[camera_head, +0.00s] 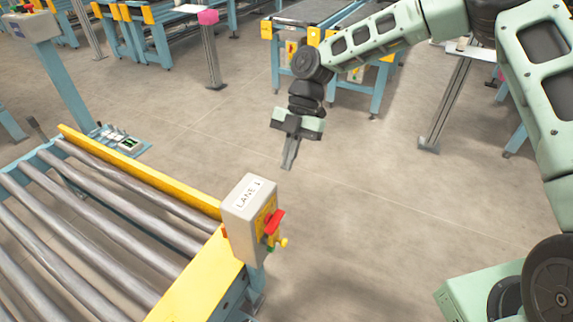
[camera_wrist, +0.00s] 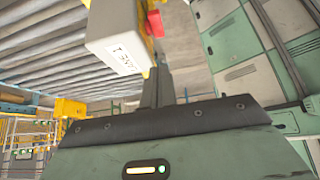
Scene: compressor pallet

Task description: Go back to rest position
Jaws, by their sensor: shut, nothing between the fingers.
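My gripper (camera_head: 289,165) hangs in the air at the upper middle of the head view, with its fingers pointing down and shut, nothing between them. It stands apart from the LANE 1 control box (camera_head: 252,215), beyond it and a little to its right. The box is pale grey with a red switch (camera_head: 274,221) and a yellow knob (camera_head: 283,243) on its side. In the wrist view my shut fingers (camera_wrist: 160,80) show at the middle, and the LANE 1 box (camera_wrist: 118,38) lies behind them at the top.
A roller conveyor (camera_head: 185,215) with yellow side rails fills the lower left. Another conveyor (camera_head: 313,13) and a post with a pink top (camera_head: 208,18) stand at the back. A grey post (camera_head: 445,105) stands at the right. The floor (camera_head: 360,200) between is clear.

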